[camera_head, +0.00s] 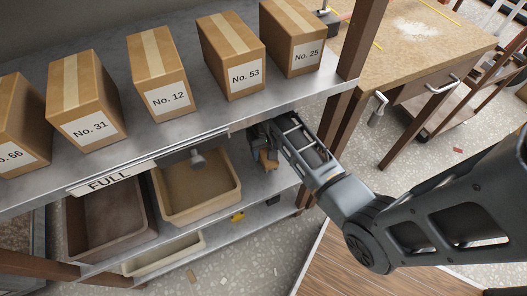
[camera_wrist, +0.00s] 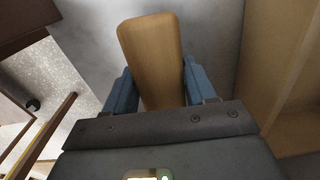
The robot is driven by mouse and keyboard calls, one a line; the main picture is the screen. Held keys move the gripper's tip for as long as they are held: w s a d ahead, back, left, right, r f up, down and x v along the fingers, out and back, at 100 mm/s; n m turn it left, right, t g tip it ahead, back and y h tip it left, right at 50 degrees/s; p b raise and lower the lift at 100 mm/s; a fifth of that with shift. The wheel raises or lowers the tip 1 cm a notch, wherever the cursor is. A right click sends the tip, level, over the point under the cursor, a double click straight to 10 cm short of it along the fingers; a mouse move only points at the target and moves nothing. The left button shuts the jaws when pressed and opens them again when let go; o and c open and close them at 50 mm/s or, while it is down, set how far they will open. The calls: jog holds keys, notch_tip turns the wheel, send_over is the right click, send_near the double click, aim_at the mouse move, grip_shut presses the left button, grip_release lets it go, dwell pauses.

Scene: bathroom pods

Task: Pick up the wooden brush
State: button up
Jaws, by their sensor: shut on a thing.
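The wooden brush (camera_wrist: 152,60) shows in the wrist view as a smooth tan wooden piece with a rounded end. My gripper (camera_wrist: 157,86) has a blue finger on each side of it and is shut on it. Bristles are not visible. In the head view my gripper (camera_head: 262,142) is under the right end of the upper shelf, to the right of the tan bin. A small tan part of the brush (camera_head: 268,159) shows below it; the rest is hidden by my gripper and the shelf edge.
The upper metal shelf (camera_head: 115,163) carries several numbered cardboard boxes (camera_head: 233,60). A shelf post (camera_head: 362,38) and a workbench (camera_head: 405,60) stand at the right.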

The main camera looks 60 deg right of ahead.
jog(key=s+a, duration=0.2)
jog(key=s, duration=0.6)
jog(key=s+a+p, duration=0.1)
jog(key=s+a, duration=0.1)
jog(key=s, duration=0.6)
jog(key=shift+s+a+f, duration=0.15)
jog(key=shift+s+a, duration=0.25)
jog(key=o, duration=0.5)
jog(key=c, duration=0.3)
